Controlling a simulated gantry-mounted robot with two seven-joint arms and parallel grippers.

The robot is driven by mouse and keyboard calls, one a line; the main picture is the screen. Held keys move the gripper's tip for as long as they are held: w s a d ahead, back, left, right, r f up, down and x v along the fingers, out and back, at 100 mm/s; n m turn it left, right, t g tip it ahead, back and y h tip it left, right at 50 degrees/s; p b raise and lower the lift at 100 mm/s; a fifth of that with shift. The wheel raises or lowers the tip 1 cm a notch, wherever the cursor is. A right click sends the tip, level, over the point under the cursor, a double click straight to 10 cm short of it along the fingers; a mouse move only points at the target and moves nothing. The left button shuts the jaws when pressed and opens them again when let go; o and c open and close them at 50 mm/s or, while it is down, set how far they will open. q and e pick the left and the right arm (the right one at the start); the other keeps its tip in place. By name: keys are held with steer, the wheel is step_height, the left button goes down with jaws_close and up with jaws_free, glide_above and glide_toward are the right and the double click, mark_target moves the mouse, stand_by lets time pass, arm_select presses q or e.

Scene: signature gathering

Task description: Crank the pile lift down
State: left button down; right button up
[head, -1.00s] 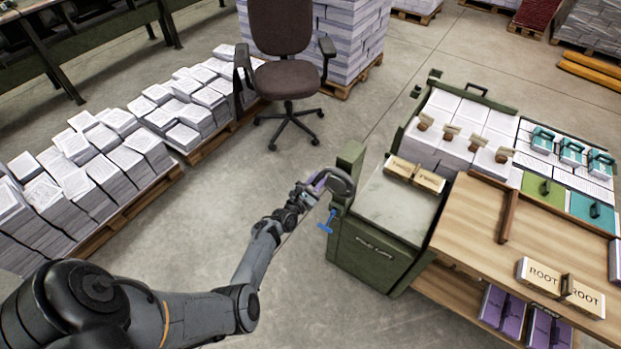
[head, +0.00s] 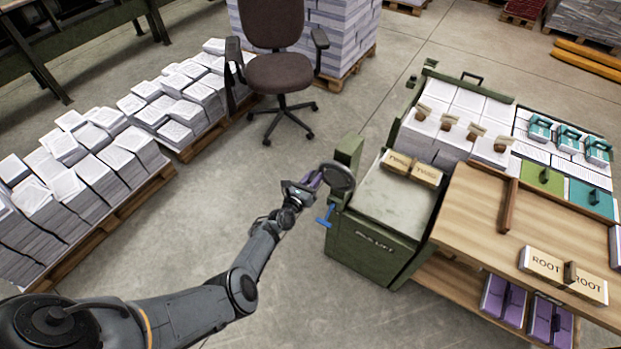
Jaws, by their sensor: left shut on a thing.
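The pile lift (head: 374,247) is a green box-shaped machine with a pale top (head: 400,200), right of centre in the head view. A round, dark crank wheel (head: 338,176) sits at its upper left corner. My left gripper (head: 316,184) is at the wheel's left side, shut on the crank's purple handle (head: 318,179); the fingers are small and partly hidden here. A blue T-shaped handle (head: 325,216) sticks out of the lift's left side, just below the gripper. My right gripper is not in view.
Paper stacks on pallets (head: 105,218) line the left. An office chair (head: 276,75) stands behind. The floor between is clear.

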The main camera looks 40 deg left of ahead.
arm_select(q)
steer(key=shift+s+f, duration=0.1)
steer(key=shift+f, duration=0.2)
steer(key=c, duration=1.2)
jaws_free()
steer(key=o, duration=0.3)
steer(key=shift+r, duration=0.2)
steer(key=shift+s+r, duration=0.1)
steer(key=shift+s, duration=0.1)
steer(key=s+d+p, duration=0.1)
steer(key=s+p, duration=0.3)
steer(key=s, duration=0.6)
steer(key=shift+d, duration=0.25)
